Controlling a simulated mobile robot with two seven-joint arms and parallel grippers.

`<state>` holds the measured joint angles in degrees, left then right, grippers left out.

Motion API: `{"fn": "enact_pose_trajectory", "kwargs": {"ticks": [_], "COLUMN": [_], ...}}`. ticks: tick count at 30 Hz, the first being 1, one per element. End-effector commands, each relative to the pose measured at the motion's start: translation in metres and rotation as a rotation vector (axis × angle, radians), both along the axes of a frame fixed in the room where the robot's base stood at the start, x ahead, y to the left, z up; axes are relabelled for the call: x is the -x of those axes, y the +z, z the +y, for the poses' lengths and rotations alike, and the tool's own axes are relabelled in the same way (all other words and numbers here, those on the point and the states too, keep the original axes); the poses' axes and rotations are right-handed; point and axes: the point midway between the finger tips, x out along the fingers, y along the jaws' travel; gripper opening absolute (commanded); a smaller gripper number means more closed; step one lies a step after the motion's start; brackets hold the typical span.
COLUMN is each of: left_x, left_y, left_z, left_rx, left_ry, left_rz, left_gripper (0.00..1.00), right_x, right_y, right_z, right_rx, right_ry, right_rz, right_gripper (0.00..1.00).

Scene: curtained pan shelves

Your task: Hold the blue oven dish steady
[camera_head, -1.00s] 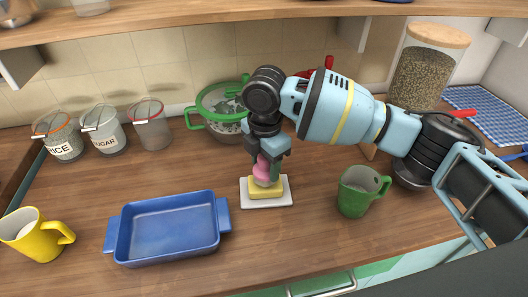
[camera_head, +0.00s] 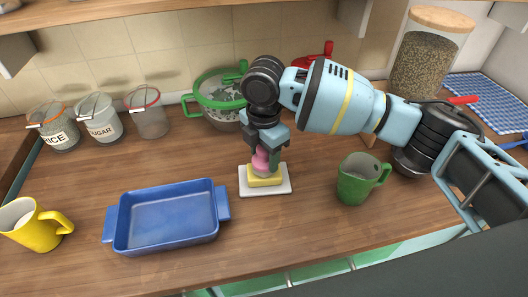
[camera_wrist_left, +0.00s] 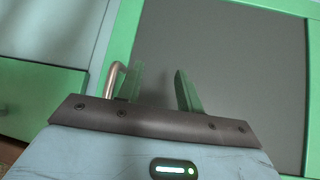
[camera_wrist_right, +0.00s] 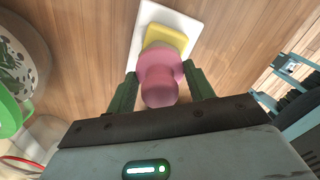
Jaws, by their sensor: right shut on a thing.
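The blue oven dish (camera_head: 168,219) stands empty on the wooden counter at the left front, handles at its left and right ends. No gripper touches it. My right gripper (camera_head: 265,155) is shut on the pink handle (camera_head: 261,161) of a scrubber with a yellow base (camera_head: 265,179), right of the dish. The pink handle also shows between the fingers in the right wrist view (camera_wrist_right: 159,80). The yellow base is on a white tray (camera_head: 281,186). My left gripper (camera_wrist_left: 160,88) is out of the head view; its wrist view shows the fingers apart and empty before a green-framed grey panel.
A yellow mug (camera_head: 35,228) stands left of the dish and a green mug (camera_head: 355,180) right of the white tray. Several jars and a green-rimmed pot (camera_head: 216,100) line the wall. A bent metal handle (camera_wrist_left: 113,78) is near my left fingers. Counter behind the dish is clear.

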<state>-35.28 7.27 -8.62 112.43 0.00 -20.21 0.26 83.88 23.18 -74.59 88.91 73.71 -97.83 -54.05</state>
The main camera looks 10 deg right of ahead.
Motion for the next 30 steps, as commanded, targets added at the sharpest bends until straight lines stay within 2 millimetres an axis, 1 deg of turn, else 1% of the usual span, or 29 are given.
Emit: {"fn": "enact_pose_trajectory", "kwargs": {"ticks": [30], "left_x": [-0.0015], "left_y": [0.0015], "left_z": [-0.0031], "left_rx": [0.009], "left_ry": [0.01], "left_rz": [-0.004], "left_gripper": [0.36], "right_x": [-0.0001], "right_y": [-0.0096], "right_z": [0.0003], "right_rx": [0.0], "right_ry": [0.0], "right_rz": [0.0], "right_gripper": [0.16]}}
